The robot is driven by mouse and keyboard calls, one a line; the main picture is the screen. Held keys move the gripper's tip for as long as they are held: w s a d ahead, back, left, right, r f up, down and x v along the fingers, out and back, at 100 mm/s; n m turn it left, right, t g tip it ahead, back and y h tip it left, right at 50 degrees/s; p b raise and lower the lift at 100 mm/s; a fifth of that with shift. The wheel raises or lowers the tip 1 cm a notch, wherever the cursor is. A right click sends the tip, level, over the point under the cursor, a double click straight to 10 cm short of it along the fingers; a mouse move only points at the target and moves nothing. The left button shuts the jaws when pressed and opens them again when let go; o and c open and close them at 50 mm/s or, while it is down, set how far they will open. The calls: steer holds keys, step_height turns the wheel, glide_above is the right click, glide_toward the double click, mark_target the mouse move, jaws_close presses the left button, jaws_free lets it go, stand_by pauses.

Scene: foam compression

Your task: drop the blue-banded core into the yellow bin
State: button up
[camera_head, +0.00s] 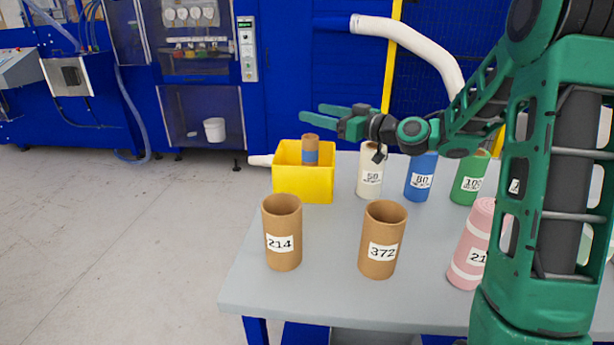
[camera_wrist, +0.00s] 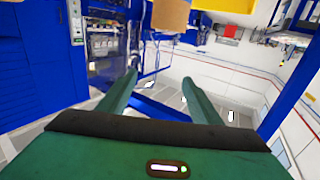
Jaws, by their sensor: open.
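The blue-banded core (camera_head: 310,157) is a brown tube with a blue band. In the head view it is upright within the opening of the yellow bin (camera_head: 303,186), its top above the rim. Its lower end is hidden behind the bin's front wall, so I cannot tell if it touches the bottom. My gripper (camera_head: 311,111) is open and empty, above the core and apart from it. In the wrist view my gripper (camera_wrist: 158,80) has nothing between its spread fingers. A brown tube (camera_wrist: 171,14) and part of the yellow bin (camera_wrist: 228,4) show at the top edge.
On the grey table (camera_head: 325,240) stand brown tubes labelled 214 (camera_head: 282,232) and 372 (camera_head: 382,239). A cream roll (camera_head: 370,170), a blue roll (camera_head: 420,178), a green roll (camera_head: 469,178) and a pink roll (camera_head: 474,243) stand to the right. Blue machines (camera_head: 190,80) are behind.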

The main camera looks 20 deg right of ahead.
steer(key=v, duration=0.8)
